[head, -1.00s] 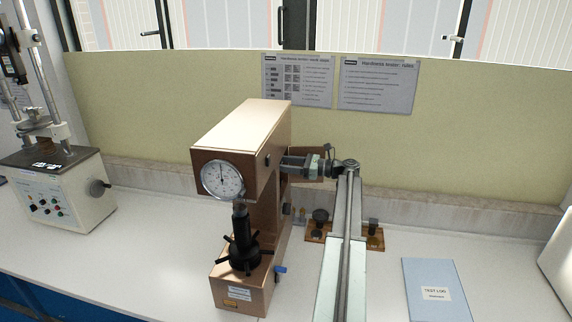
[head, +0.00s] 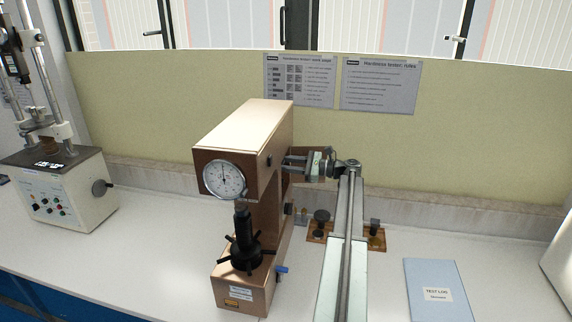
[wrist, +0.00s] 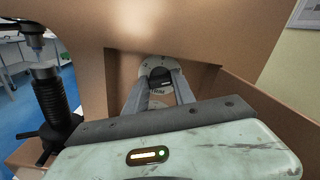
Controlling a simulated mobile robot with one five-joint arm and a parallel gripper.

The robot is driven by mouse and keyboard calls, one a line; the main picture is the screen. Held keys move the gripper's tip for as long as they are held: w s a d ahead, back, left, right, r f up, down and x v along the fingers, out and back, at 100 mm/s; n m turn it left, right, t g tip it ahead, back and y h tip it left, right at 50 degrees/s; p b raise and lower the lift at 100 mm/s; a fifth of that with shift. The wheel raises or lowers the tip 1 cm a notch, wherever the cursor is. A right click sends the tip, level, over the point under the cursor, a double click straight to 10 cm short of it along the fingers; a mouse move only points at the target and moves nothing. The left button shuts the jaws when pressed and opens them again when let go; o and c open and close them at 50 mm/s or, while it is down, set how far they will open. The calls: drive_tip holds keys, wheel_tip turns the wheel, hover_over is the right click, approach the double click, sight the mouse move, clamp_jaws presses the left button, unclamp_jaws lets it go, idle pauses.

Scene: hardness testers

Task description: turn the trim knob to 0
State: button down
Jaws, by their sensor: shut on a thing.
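The copper-brown hardness tester (head: 245,135) stands on the bench with its round gauge (head: 224,180) facing front. In the wrist view the trim knob (wrist: 160,72) is a dark round knob on a pale round scale plate (wrist: 146,68) on the tester's side. My gripper (wrist: 160,88) is shut on the knob, one finger on each side. Its fingers hide part of the knob and scale, and the scale marks are too small to read. In the head view my gripper (head: 290,163) reaches the tester's right side, and the knob is hidden there.
The black spindle and handwheel (head: 245,250) stand at the tester's front. A wooden board with small dark parts (head: 321,222) lies behind my arm. A blue test log (head: 437,290) lies to the right. Another tester (head: 65,185) stands at the left.

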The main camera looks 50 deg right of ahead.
drive_tip(key=n, duration=1.3)
drive_tip(key=shift+d, duration=0.1)
drive_tip(key=shift+n, duration=0.4)
drive_tip(key=c, duration=1)
unclamp_jaws()
drive_tip(key=shift+c, duration=0.2)
drive_tip(key=v, duration=0.8)
